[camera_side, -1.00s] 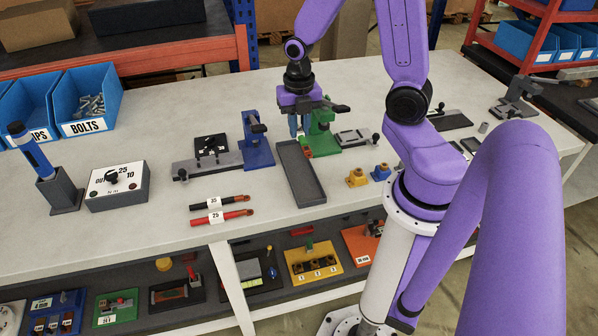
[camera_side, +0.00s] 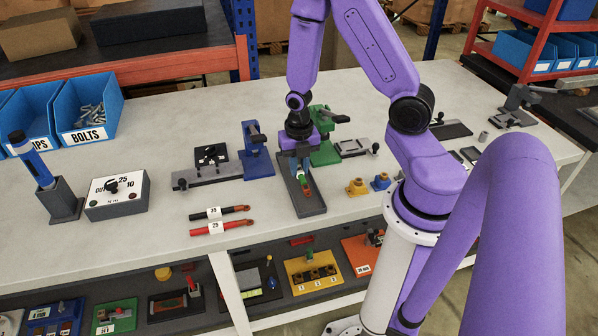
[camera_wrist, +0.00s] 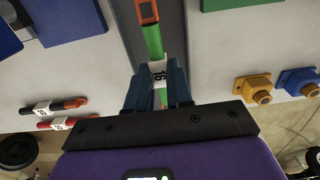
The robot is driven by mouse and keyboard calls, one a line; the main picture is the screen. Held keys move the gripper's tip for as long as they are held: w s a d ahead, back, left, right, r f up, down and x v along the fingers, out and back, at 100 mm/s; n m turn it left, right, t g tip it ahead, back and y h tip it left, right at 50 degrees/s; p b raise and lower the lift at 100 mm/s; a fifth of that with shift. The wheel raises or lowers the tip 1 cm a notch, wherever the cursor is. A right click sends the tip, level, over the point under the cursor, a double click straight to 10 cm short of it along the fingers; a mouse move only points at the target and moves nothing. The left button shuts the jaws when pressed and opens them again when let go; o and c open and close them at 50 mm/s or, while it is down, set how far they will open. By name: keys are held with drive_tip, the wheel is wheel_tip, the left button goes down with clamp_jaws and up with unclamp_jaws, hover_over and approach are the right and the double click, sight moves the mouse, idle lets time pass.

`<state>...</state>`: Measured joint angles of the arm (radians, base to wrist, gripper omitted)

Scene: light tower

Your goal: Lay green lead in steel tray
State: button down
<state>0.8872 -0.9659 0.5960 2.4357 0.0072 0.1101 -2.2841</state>
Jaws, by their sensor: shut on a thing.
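The green lead (camera_wrist: 153,40) has a white label and an orange-red end, and it lies lengthwise between my fingers in the wrist view. My gripper (camera_wrist: 158,85) is shut on it at the label. In the side view the green lead (camera_side: 304,182) shows just below my gripper (camera_side: 302,165), over the dark steel tray (camera_side: 308,207). The tray's long sides run along both sides of the lead in the wrist view (camera_wrist: 201,60). I cannot tell whether the lead touches the tray floor.
A black lead (camera_side: 230,211) and a red lead (camera_side: 225,227) lie left of the tray. Yellow (camera_side: 357,187) and blue (camera_side: 381,181) sockets stand to its right. A blue clamp stand (camera_side: 256,150) and a green one (camera_side: 324,150) stand close behind.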

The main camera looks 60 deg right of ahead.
sight(299, 169)
drive_tip(key=shift+f, duration=1.15)
drive_tip(key=shift+f, duration=0.15)
drive_tip(key=c, duration=1)
unclamp_jaws()
wheel_tip(299, 169, up, 12)
drive_tip(key=s+a+r+m, duration=0.3)
drive_tip(key=s+a+m, duration=0.1)
drive_tip(key=s, duration=0.1)
drive_tip(key=s+a+r+m, duration=0.3)
drive_tip(key=s+a+m, duration=0.2)
drive_tip(key=s+a+r+m, duration=0.3)
drive_tip(key=s+a+m, duration=0.1)
drive_tip(key=s+m, duration=0.1)
drive_tip(key=shift+s+a+r, duration=0.2)
drive_tip(key=shift+s+a, duration=0.2)
drive_tip(key=shift+s, duration=0.2)
